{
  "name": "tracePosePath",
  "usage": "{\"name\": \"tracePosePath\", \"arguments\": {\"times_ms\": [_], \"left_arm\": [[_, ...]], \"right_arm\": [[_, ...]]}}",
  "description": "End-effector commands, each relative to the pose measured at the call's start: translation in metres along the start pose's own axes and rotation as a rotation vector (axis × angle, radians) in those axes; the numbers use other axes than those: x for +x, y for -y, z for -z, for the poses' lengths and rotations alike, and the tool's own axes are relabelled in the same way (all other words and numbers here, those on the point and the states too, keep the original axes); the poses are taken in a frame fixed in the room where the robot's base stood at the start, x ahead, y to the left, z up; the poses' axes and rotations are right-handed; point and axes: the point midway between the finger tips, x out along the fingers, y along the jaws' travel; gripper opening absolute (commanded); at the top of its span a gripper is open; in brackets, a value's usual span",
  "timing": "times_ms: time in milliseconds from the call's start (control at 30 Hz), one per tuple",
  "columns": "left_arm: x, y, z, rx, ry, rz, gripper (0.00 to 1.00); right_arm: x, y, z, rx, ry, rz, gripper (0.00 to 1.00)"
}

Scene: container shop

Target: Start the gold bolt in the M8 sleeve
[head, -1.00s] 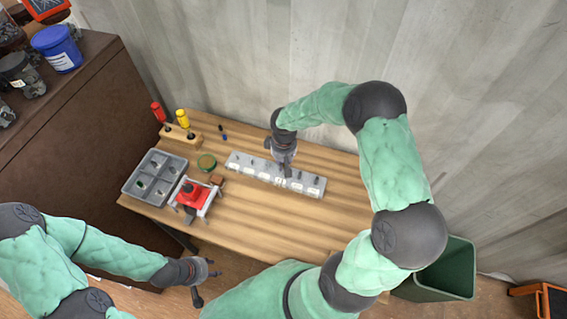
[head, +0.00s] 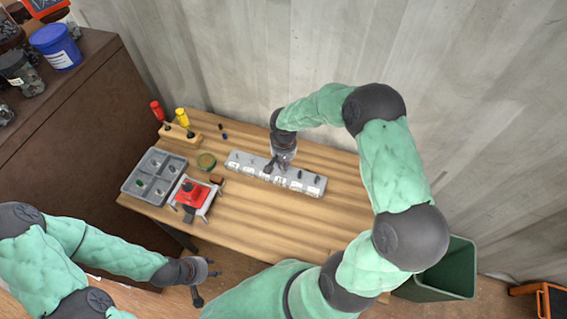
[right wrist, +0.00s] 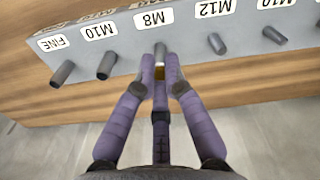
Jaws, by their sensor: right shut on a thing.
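In the right wrist view, my right gripper (right wrist: 160,76) is shut on the gold bolt (right wrist: 159,72); only a small gold patch shows between the fingertips. The grey M8 sleeve (right wrist: 160,50) stands directly beyond the fingertips, below the upside-down M8 label (right wrist: 153,19). The bolt and sleeve appear lined up and very close; I cannot tell whether the bolt has entered the sleeve. In the head view, my right gripper (head: 278,164) is over the pale sleeve block (head: 310,187) and hides part of it. My left gripper (head: 211,268) appears open and empty, off the table's front edge.
Other sleeves stand either side, including one under M10 (right wrist: 106,66) and one under M12 (right wrist: 217,44). The front table is clear.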

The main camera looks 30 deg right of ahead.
Motion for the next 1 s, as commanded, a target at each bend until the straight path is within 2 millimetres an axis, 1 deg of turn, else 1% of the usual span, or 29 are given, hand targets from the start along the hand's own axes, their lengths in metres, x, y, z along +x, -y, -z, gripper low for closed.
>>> {"name": "tracePosePath", "arguments": {"times_ms": [100, 167, 367, 400, 467, 500, 700, 733, 767, 1000], "left_arm": [[0.0000, 0.0000, 0.0000, 0.000, 0.000, 0.000, 0.40], [0.0000, 0.0000, 0.0000, 0.000, 0.000, 0.000, 0.40], [0.0000, 0.0000, 0.0000, 0.000, 0.000, 0.000, 0.40], [0.0000, 0.0000, 0.0000, 0.000, 0.000, 0.000, 0.40], [0.0000, 0.0000, 0.0000, 0.000, 0.000, 0.000, 0.40], [0.0000, 0.0000, 0.0000, 0.000, 0.000, 0.000, 0.40], [0.0000, 0.0000, 0.0000, 0.000, 0.000, 0.000, 0.40], [0.0000, 0.0000, 0.0000, 0.000, 0.000, 0.000, 0.40], [0.0000, 0.0000, 0.0000, 0.000, 0.000, 0.000, 0.40], [0.0000, 0.0000, 0.0000, 0.000, 0.000, 0.000, 0.40]], "right_arm": [[0.0002, 0.0003, 0.0000, 0.135, -0.001, 0.000, 0.00], [0.0002, 0.0004, 0.0000, 0.178, -0.001, -0.001, 0.00], [0.0002, 0.0004, 0.0000, 0.202, -0.001, -0.001, 0.00], [0.0001, 0.0004, 0.0000, 0.202, -0.001, -0.001, 0.20], [0.0001, 0.0004, 0.0000, 0.201, -0.001, -0.001, 0.37], [0.0001, 0.0003, 0.0000, 0.201, -0.001, -0.001, 0.39], [0.0002, 0.0003, 0.0000, 0.200, -0.001, -0.001, 0.39], [0.0002, 0.0003, -0.0001, 0.200, -0.001, -0.001, 0.36], [0.0002, 0.0003, -0.0001, 0.200, -0.001, -0.001, 0.28], [0.0002, 0.0002, -0.0001, 0.199, -0.001, -0.001, 0.27]]}}
